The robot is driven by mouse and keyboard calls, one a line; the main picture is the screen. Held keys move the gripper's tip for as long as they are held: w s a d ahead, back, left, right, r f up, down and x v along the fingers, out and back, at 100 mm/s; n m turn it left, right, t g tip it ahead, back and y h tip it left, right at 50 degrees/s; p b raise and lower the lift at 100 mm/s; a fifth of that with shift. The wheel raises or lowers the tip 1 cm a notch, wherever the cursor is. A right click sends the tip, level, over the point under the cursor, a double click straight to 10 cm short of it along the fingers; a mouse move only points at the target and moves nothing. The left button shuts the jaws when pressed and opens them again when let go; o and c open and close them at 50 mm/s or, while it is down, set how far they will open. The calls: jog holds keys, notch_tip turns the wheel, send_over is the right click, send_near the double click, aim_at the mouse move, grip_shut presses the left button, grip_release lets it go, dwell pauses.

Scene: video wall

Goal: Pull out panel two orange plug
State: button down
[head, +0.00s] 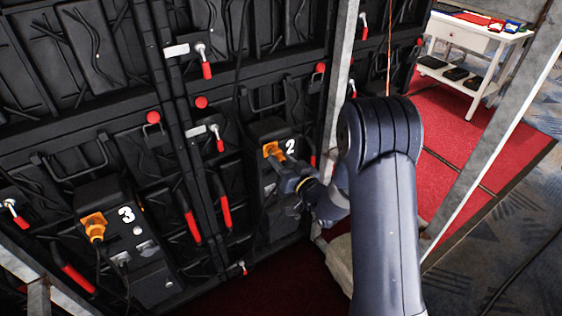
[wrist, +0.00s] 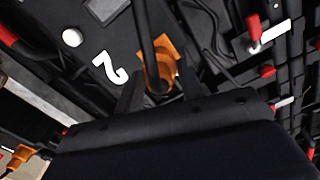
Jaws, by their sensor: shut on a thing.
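The panel two orange plug (head: 272,150) sits at the top of the black box (head: 256,130) marked with a white 2, on the back of the video wall. My gripper (head: 287,163) reaches it from the lower right and is shut on it. In the wrist view the orange plug (wrist: 158,68) lies between the fingers of my gripper (wrist: 160,85), with a black cable running up from it. The fingers hide part of the plug, and I cannot tell whether it is fully seated in its socket.
Panel three's box (head: 130,232) with its own orange plug (head: 94,224) is at the lower left. Red-handled latches (head: 223,210) stick out from the wall. Metal truss posts (head: 340,75) stand close to my arm. A white table (head: 470,45) stands at the back right.

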jog(key=shift+s+d+f, duration=0.1)
jog(key=shift+s+d, duration=0.1)
jog(key=shift+s, duration=0.2)
jog(key=c, duration=1.4)
grip_release()
jog(key=shift+o, duration=0.7)
jog(key=shift+s+d, duration=0.1)
jog(key=b+v, duration=0.1)
jog(key=v, duration=1)
